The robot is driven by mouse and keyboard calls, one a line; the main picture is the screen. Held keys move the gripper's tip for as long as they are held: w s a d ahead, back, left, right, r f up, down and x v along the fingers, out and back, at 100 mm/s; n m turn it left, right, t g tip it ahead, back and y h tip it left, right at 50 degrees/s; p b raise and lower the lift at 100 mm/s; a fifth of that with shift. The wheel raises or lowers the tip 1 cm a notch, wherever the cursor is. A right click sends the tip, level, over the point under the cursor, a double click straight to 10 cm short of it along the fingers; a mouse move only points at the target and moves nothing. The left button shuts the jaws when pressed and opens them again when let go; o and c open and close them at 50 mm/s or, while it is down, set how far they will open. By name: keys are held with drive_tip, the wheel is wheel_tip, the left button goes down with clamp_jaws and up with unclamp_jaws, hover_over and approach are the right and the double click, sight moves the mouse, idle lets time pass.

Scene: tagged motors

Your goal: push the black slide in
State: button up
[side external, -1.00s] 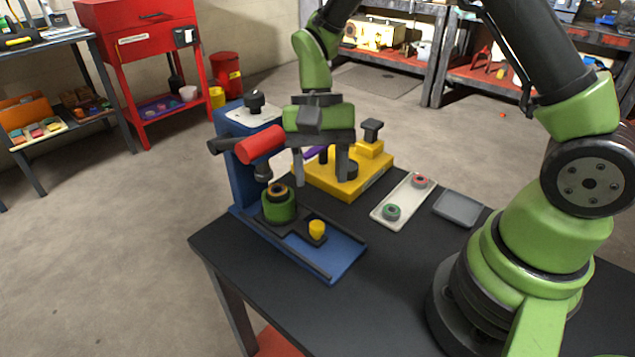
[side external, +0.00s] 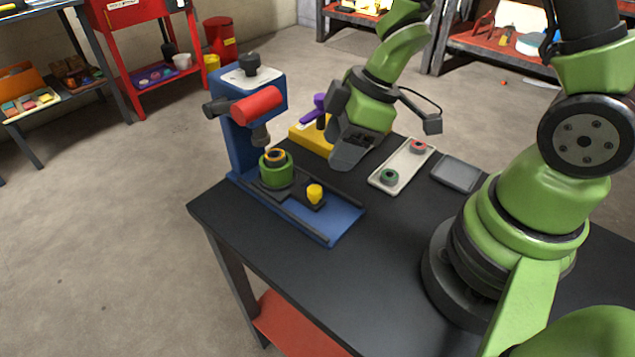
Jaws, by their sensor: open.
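The black slide (side external: 300,200) lies in the rails of the blue press (side external: 238,150). A yellow knob (side external: 314,194) stands on its right, front end. A green motor (side external: 277,173) with an orange ring on top stands at its other end, beneath the press head (side external: 261,137). The red handle (side external: 257,105) sticks out above. My gripper (side external: 350,155) is right of and behind the slide, above the table and clear of the press. It is tilted, open, and I see nothing held. Its fingertips are hard to make out.
A yellow fixture (side external: 308,139) with a purple lever (side external: 318,106) is partly hidden behind my gripper. A cream tray (side external: 401,168) with a red and a green ring part and a grey tray (side external: 456,173) lie to the right. The table in front of the press is clear.

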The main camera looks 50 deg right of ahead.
sight(315, 189)
drive_tip(key=shift+x, duration=4.55)
drive_tip(key=shift+d, duration=0.1)
clamp_jaws()
